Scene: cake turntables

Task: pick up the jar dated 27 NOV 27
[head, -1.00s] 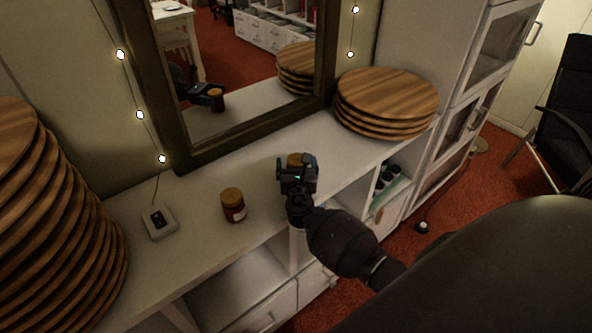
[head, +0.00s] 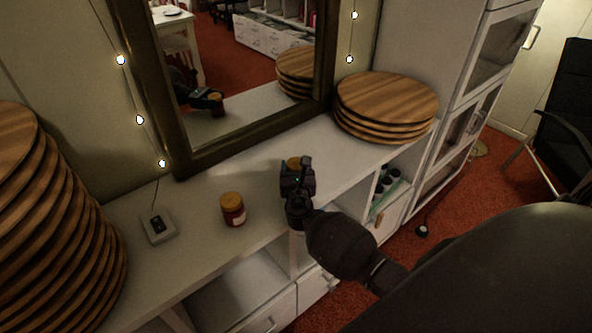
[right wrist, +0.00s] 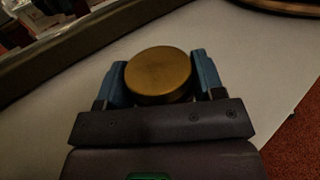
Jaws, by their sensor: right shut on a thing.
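My right gripper (head: 297,170) is above the white counter, shut on a jar whose gold lid (right wrist: 159,72) shows between the two blue fingers in the right wrist view. In the head view only a bit of that lid (head: 293,162) shows past the gripper. I cannot see a label or date on the held jar. A second jar (head: 233,209), dark red-brown with a gold lid and a pale label, stands upright on the counter to the left, apart from the gripper. Its date is too small to read. My left gripper is not in view.
The counter (head: 190,262) carries a tall stack of wooden turntables (head: 50,230) at left and a lower stack (head: 388,100) at back right. A small white device (head: 158,226) lies left of the second jar. A framed mirror (head: 180,140) stands behind.

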